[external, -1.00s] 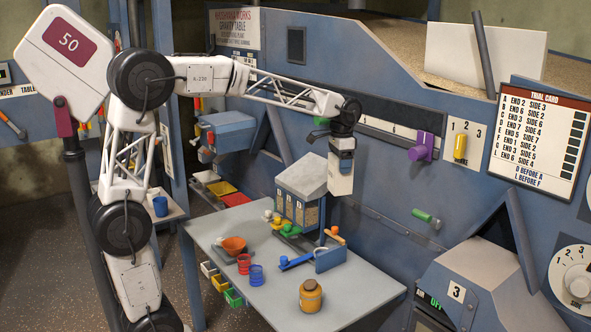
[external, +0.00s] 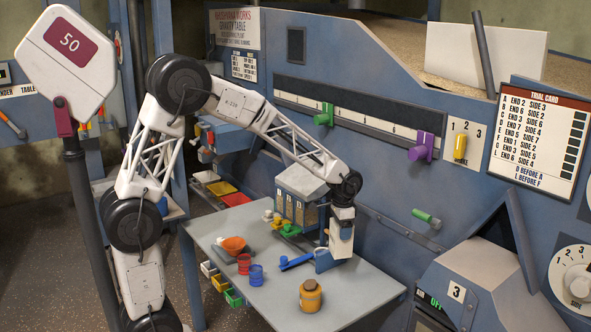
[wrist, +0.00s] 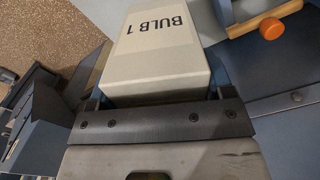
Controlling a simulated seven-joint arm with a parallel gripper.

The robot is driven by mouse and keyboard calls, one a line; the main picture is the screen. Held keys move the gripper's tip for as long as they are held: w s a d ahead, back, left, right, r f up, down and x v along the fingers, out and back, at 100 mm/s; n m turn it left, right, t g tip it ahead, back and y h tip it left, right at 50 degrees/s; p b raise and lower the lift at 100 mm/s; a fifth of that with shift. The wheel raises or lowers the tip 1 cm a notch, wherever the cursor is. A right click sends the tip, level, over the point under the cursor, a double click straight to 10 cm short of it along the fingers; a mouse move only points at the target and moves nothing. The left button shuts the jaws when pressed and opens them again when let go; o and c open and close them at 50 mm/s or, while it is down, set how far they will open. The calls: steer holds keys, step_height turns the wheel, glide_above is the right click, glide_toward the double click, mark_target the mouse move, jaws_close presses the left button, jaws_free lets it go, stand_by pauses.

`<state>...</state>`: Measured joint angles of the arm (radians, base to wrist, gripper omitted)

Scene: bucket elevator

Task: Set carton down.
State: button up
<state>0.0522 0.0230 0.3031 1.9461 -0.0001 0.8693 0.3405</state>
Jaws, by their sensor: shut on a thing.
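The carton (external: 341,240) is a pale box held below my gripper (external: 342,213) in the external view. In the wrist view the carton (wrist: 150,62) shows the black print "BULB 1" on its face. My gripper (wrist: 158,122) is shut on it. The carton is low, over the back right part of the grey table (external: 350,290), just right of a blue holder (external: 322,262). I cannot tell whether its bottom touches the table top.
An amber jar (external: 310,296) stands at the table's front. Blue (external: 256,275) and red (external: 244,264) cups and an orange bowl (external: 234,244) stand at the left. A small hooded cabinet (external: 298,190) stands behind. The table's right front is clear.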

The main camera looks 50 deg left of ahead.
mark_target(340, 252)
steer(key=shift+f, duration=1.8)
steer(key=shift+f, duration=3.1)
steer(key=shift+f, duration=1.9)
steer(key=shift+f, duration=0.15)
steer(key=o, duration=0.9)
steer(key=shift+o, duration=0.2)
